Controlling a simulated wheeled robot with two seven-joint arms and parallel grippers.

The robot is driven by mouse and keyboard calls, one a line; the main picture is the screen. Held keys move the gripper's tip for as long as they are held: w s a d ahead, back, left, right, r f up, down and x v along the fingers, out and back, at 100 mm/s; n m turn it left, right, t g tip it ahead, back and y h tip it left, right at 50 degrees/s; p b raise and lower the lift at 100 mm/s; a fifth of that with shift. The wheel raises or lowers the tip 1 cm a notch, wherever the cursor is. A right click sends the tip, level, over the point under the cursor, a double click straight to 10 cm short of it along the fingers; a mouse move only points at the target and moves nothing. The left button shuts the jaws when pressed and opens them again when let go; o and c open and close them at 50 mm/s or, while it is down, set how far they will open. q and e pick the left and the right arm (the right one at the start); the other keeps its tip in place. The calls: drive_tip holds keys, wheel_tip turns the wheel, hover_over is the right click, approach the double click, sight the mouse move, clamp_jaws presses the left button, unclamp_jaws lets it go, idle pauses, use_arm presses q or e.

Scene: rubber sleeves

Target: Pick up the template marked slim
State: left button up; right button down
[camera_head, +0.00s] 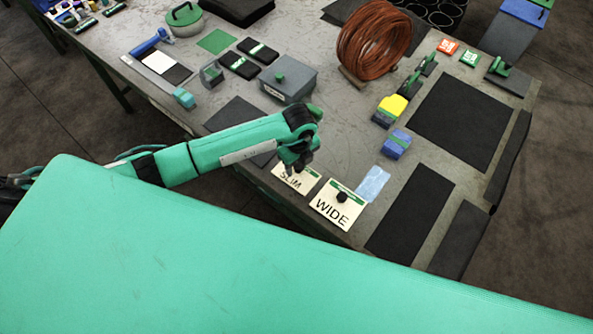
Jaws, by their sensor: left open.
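The template marked SLIM (290,181) is a small cream card with a green strip, lying on the grey workbench (330,130) near its front edge. My left gripper (293,168) is directly over its upper part, pointing down, and covers part of it. The gripper is open, but its fingertips are small and dark, and I cannot tell whether they touch the template. A similar template marked WIDE (335,209), with a dark knob, lies just to the right. My right gripper is not in view.
A grey box (288,80) with a green knob stands behind my left arm. A yellow block (391,108), a blue block (396,143) and a light blue sheet (372,184) lie to the right. Dark mats (462,120) cover the right side. A copper-coloured coil (372,42) stands at the back.

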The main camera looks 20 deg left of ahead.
use_arm(q)
drive_tip(key=c, duration=1.1)
drive_tip(key=shift+r, duration=0.1)
